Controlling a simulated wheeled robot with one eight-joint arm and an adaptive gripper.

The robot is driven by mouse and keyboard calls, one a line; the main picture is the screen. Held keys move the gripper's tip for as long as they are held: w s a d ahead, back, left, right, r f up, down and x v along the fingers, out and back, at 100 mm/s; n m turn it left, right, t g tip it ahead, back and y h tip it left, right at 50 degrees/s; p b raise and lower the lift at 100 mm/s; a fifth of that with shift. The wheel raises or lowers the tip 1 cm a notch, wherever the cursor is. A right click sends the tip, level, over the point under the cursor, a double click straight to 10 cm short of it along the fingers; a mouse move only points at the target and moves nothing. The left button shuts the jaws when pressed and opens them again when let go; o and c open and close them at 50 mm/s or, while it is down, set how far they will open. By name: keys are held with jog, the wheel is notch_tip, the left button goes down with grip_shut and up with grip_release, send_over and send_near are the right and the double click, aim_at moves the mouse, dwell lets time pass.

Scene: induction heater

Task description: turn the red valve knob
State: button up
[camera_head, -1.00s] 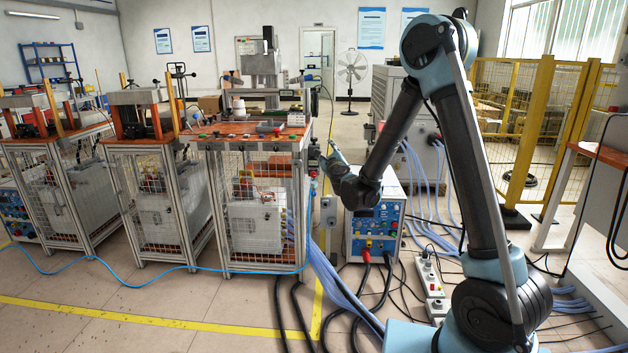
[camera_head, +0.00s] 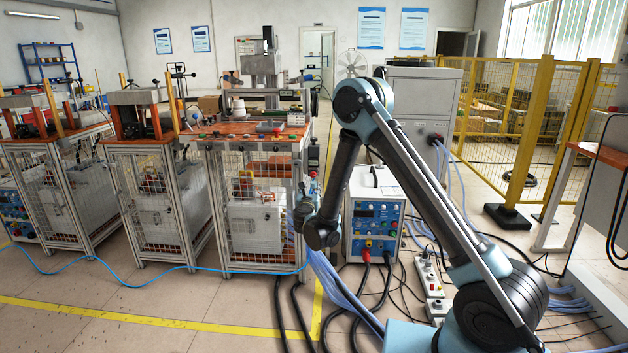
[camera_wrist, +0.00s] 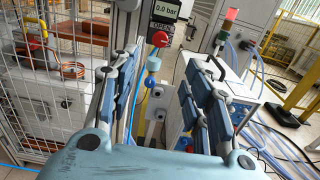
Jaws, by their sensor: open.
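The red valve knob (camera_wrist: 160,39) shows in the wrist view at top centre. It is mounted just below a black "0.0 bar" display (camera_wrist: 170,10) and an "OPEN" label, on the metal post at the cage's corner. My gripper (camera_wrist: 160,80) is open, with its two fingers to left and right and empty space between them. The knob appears beyond and above the fingertips, apart from them. In the head view my gripper (camera_head: 304,212) is small and partly hidden by my wrist, beside the right corner of the nearest caged bench. The knob is too small to make out clearly there.
A blue-capped fitting (camera_wrist: 153,65) and a grey socket box (camera_wrist: 157,105) sit below the knob. The caged bench (camera_head: 250,205) stands left. A white heater unit (camera_head: 375,225) with a blue panel stands right. Cables cross the floor (camera_head: 340,285).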

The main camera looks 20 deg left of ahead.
aim_at(313, 175)
jog(key=x, duration=1.4)
jog(key=shift+w+r, duration=0.1)
jog(key=shift+w, duration=0.25)
